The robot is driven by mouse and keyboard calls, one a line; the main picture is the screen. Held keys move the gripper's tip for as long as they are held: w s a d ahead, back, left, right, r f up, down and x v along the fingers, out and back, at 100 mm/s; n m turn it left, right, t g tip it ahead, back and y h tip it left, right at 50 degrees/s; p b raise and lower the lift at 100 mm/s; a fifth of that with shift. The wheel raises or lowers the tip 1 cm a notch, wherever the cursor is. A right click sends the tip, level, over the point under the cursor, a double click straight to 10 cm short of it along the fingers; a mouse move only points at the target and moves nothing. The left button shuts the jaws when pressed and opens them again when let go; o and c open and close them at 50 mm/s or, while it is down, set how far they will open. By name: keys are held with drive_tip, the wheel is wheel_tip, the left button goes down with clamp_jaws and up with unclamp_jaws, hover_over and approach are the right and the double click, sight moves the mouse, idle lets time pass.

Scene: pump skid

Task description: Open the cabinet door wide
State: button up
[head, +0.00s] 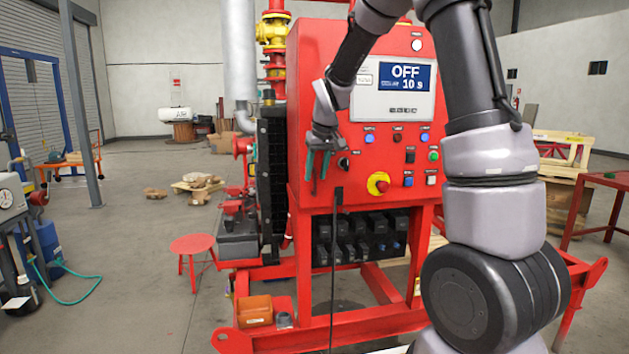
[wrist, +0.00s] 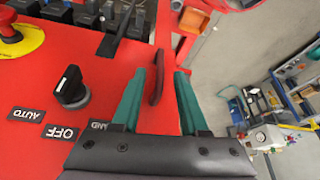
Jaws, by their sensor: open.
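The red cabinet (head: 377,60) stands in the middle of the head view; its front door (head: 395,180) looks shut, with a display and several buttons on it. A dark red upright piece (wrist: 157,80), which looks like a handle, shows between and beyond the fingertips. I cannot tell whether they touch it.
A black selector knob (wrist: 71,89) is beside the fingers, with a yellow-ringed red stop button (head: 378,184) lower on the panel. A black cable (head: 332,270) hangs in front. A red stool (head: 193,244) stands left. The floor (head: 130,260) at left is mostly clear.

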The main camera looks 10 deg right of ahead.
drive_tip(key=shift+x, duration=1.45)
clamp_jaws()
idle(0.3)
